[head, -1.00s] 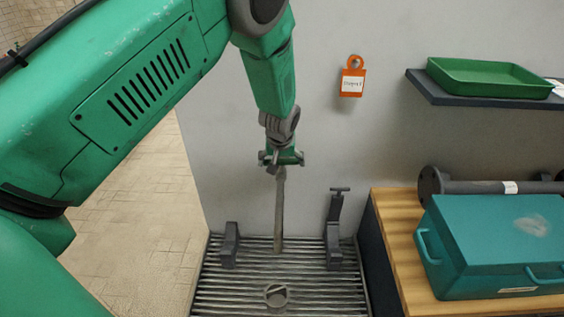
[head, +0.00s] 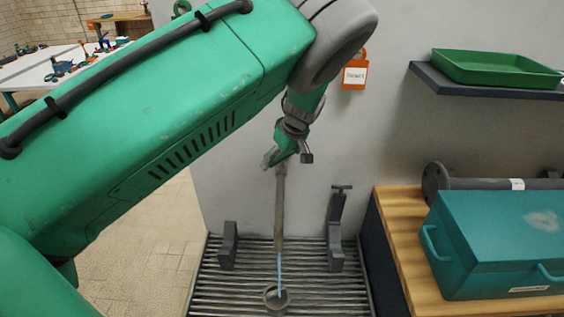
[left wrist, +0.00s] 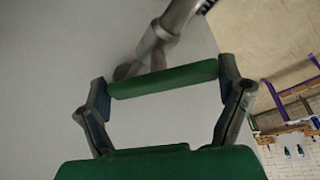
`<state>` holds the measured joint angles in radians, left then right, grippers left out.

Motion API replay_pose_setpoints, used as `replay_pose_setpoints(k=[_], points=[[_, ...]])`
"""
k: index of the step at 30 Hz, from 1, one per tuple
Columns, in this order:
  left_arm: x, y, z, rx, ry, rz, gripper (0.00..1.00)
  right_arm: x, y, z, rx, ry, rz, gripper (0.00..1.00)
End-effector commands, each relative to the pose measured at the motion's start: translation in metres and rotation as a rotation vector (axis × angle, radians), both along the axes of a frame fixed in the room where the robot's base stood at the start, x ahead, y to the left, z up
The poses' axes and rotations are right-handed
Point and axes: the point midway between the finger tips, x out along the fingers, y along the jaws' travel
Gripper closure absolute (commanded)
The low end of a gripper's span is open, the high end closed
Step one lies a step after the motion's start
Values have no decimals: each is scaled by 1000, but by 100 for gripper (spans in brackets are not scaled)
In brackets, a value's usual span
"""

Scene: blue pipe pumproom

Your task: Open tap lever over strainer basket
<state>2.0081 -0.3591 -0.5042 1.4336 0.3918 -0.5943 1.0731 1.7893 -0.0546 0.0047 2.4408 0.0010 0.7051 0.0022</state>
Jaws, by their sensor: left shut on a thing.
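The grey tap pipe (head: 279,210) comes down the wall above the drain grate. A thin blue stream of water (head: 281,270) runs from its lower end into the small round strainer basket (head: 275,298). My left gripper (head: 287,155) is at the top of the pipe. In the left wrist view, its two fingers (left wrist: 165,98) stand at the two ends of a green bar, which looks like the tap lever (left wrist: 163,78), and are shut on it. The grey pipe also shows beyond the bar (left wrist: 172,25). In the head view my gripper hides most of the lever. My right gripper is not seen.
The slatted grate (head: 230,285) carries two dark brackets, left (head: 228,246) and right (head: 336,230). A teal case (head: 495,245) lies on the wooden bench (head: 400,240) at right. A shelf with a green tray (head: 495,68) and an orange tag (head: 355,75) are higher up.

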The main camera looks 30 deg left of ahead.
Motion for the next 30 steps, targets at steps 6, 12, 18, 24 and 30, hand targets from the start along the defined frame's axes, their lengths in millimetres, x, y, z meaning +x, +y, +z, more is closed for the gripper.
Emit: replay_pose_setpoints(k=[6,12,18,24,30], points=[[-1,-3,-7,-5,6,205,41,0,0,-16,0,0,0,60],[-1,-3,-7,-5,6,394,41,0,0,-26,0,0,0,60],[-1,-3,-7,-6,7,572,41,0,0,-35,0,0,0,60],[-1,-3,-7,-6,8,716,41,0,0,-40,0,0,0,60],[-2,-3,-6,-6,8,814,41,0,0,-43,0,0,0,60]])
